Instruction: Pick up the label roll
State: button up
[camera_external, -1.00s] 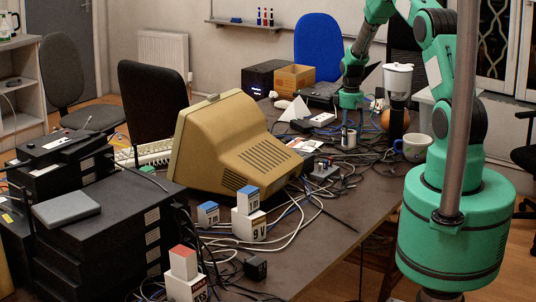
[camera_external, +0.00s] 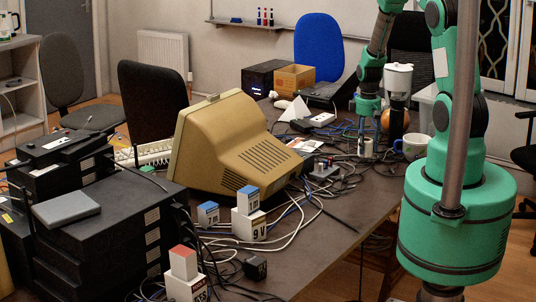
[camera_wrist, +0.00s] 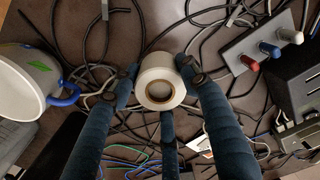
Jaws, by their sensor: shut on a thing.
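The label roll (camera_wrist: 158,68) is a white ring with an open core, between my fingers in the wrist view. In the external view the roll (camera_external: 366,150) is a small pale shape at the desk's right part. My gripper (camera_external: 367,138) points straight down over it, with its fingers around it. In the wrist view my gripper (camera_wrist: 158,76) has dark blue fingers touching the roll at its left and right sides, and another finger below it. It is shut on the roll. I cannot tell whether the roll is clear of the desk.
A white mug (camera_external: 413,147) stands close to the right. Black cables (camera_external: 335,185) spread over the desk around the roll. A grey box with red, blue and white knobs (camera_wrist: 268,50) lies to the right in the wrist view. A beige monitor (camera_external: 225,145) stands left.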

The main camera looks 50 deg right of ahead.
jog(key=shift+s+a, duration=0.2)
jog(key=shift+s, duration=0.05)
jog(key=shift+w, duration=0.1)
dwell(0.5)
